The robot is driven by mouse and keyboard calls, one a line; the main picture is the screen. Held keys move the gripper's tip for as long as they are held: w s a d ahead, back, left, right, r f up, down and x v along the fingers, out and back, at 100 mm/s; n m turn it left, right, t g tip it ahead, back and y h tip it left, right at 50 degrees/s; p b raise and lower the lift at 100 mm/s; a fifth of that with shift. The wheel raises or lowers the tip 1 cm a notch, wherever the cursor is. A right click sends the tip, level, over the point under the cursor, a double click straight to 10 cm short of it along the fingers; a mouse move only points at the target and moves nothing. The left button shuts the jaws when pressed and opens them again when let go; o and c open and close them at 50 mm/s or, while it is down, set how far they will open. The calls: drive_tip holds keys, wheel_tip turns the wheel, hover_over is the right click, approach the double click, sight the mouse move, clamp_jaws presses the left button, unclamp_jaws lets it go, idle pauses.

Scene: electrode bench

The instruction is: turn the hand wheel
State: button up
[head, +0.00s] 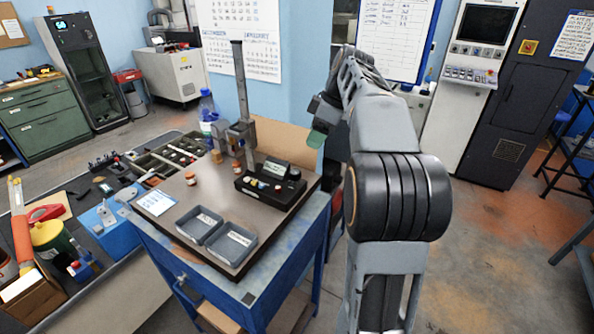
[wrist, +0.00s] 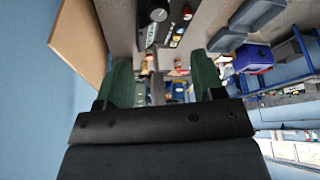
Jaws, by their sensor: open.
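I cannot make out a clear hand wheel. A black bench device (head: 268,186) with small coloured buttons and a round dark knob (head: 294,174) sits on the brown bench top; whether that knob is the wheel I cannot tell. The device also shows at the top of the wrist view (wrist: 150,32). Behind it stands a grey upright post stand (head: 241,90). My gripper (wrist: 160,80) is open, its green fingers spread. A thin grey upright part shows between them; I cannot tell its distance. In the head view my gripper is partly hidden by my arm.
Two grey bins (head: 231,243) stand at the front of the bench top (head: 180,205). Small orange-capped jars (head: 190,178) and a blue-capped bottle (head: 207,108) stand left of and behind the device. A tan board (head: 285,137) edges the back. Floor right of the bench is clear.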

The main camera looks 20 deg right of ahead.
sight(296, 172)
drive_tip(key=p+x, duration=0.1)
drive_tip(key=x, duration=1.2)
drive_tip(key=shift+w+f, duration=0.15)
drive_tip(key=shift+f, duration=0.1)
drive_tip(key=shift+c, duration=0.2)
drive_tip(key=c, duration=0.9)
